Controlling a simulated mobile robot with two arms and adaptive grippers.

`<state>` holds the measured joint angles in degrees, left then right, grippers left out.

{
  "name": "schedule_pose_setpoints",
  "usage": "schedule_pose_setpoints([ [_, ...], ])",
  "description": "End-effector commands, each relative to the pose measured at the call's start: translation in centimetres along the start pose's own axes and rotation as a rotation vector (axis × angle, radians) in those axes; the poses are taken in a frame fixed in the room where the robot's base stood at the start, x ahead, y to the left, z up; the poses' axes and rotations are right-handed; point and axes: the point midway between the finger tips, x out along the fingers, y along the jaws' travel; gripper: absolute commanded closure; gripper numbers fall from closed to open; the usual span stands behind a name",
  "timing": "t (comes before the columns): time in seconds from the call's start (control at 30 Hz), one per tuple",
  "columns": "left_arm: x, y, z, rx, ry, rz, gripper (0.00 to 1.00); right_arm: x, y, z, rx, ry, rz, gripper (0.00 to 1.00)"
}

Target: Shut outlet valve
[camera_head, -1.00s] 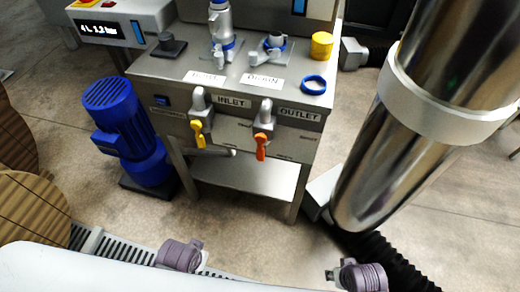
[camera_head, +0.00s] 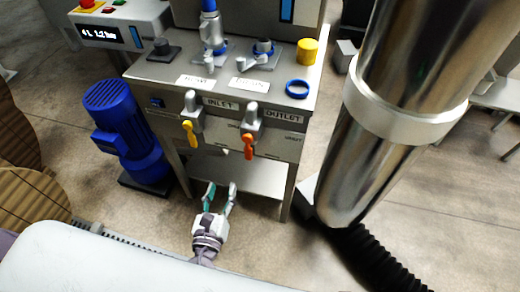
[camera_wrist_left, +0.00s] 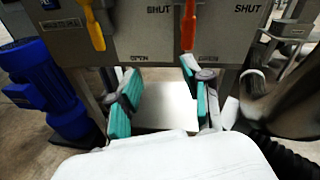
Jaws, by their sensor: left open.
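The outlet valve has an orange handle (camera_head: 248,147) hanging downward on the steel cabinet's front, under the OUTLET label (camera_head: 284,116). In the left wrist view the orange handle (camera_wrist_left: 188,28) points down toward an OPEN mark (camera_wrist_left: 207,57), with a SHUT mark (camera_wrist_left: 248,9) to its right. My left gripper (camera_head: 220,187) is open, its teal-padded fingers apart and pointing up toward the cabinet. It is below the orange handle and slightly left of it, not touching it. In the left wrist view the open fingers (camera_wrist_left: 163,82) frame empty space below the handle. My right gripper is out of view.
The inlet valve's yellow handle (camera_head: 190,132) hangs down to the left of the orange one. A lower shelf (camera_head: 240,175) lies behind my gripper. A blue motor (camera_head: 125,130) stands at left. A large metal cylinder (camera_head: 400,90) stands at right.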

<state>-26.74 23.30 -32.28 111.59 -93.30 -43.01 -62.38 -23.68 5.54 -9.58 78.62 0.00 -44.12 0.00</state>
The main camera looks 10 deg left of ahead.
Motion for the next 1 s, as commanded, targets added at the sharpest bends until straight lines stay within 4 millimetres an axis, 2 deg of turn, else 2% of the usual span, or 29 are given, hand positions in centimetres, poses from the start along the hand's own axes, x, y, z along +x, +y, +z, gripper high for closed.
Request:
schedule_pose_setpoints([
  [0.03, -0.4, -1.1, 0.6, 0.09, -0.024, -0.05, 0.51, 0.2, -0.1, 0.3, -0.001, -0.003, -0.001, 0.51],
  [0.13, -0.8, -2.5, 1.2, 0.206, -0.06, -0.108, 0.51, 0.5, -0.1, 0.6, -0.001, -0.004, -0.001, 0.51],
  [0.23, -0.7, -3.0, 1.4, 0.249, -0.075, -0.129, 0.51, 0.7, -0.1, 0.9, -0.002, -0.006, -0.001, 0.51],
  [0.33, 0.3, -3.2, 1.6, 0.251, -0.079, -0.128, 0.51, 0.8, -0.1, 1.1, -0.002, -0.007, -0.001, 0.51],
  [0.8, 9.6, -4.4, 2.1, 0.245, -0.077, -0.125, 0.51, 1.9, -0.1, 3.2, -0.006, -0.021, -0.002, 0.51],
  [1.0, 12.0, -4.7, 2.2, 0.246, -0.075, -0.125, 0.51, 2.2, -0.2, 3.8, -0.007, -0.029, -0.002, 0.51],
])
